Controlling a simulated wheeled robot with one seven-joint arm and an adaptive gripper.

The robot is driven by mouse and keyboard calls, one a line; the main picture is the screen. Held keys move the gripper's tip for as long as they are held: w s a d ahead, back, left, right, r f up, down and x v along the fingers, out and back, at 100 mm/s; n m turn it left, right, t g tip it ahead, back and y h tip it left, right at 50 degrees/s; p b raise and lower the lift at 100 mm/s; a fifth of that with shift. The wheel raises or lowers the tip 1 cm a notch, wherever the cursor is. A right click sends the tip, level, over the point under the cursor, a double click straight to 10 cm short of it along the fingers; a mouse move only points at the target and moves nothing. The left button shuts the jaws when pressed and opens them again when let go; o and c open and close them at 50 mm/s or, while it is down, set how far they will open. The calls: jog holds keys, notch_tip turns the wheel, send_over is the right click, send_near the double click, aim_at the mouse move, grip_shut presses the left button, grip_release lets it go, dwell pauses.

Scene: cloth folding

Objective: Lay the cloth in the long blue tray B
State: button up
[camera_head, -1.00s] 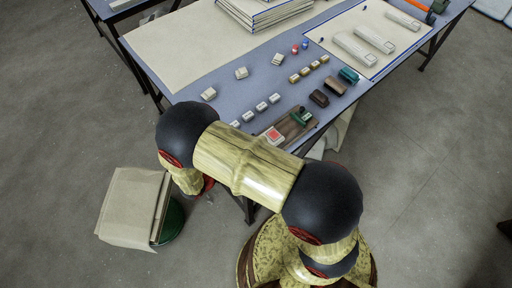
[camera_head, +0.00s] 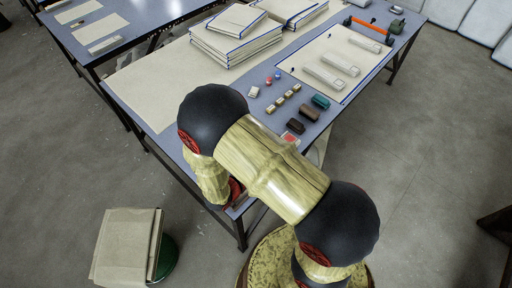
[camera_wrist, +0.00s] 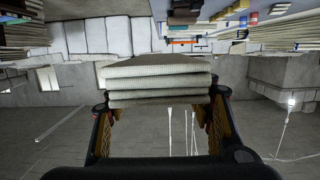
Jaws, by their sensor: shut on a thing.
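In the wrist view a folded pale grey-white cloth (camera_wrist: 157,83), in several stacked layers, lies between the two fingers of my gripper (camera_wrist: 162,100). My gripper is shut on it. In the head view my arm hides the gripper and the cloth, near the front edge of the table. I cannot pick out a long blue tray B for certain in either view.
The blue-grey table (camera_head: 178,165) holds stacked beige boards (camera_head: 232,45) with blue edges, small blocks and a blue-bordered sheet (camera_head: 312,85) with white bars. A beige folded pile (camera_head: 122,247) sits on a green stool (camera_head: 166,258) at lower left. Another table stands at upper left.

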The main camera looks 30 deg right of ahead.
jog(key=shift+d+r, duration=0.1)
jog(key=shift+d, duration=0.2)
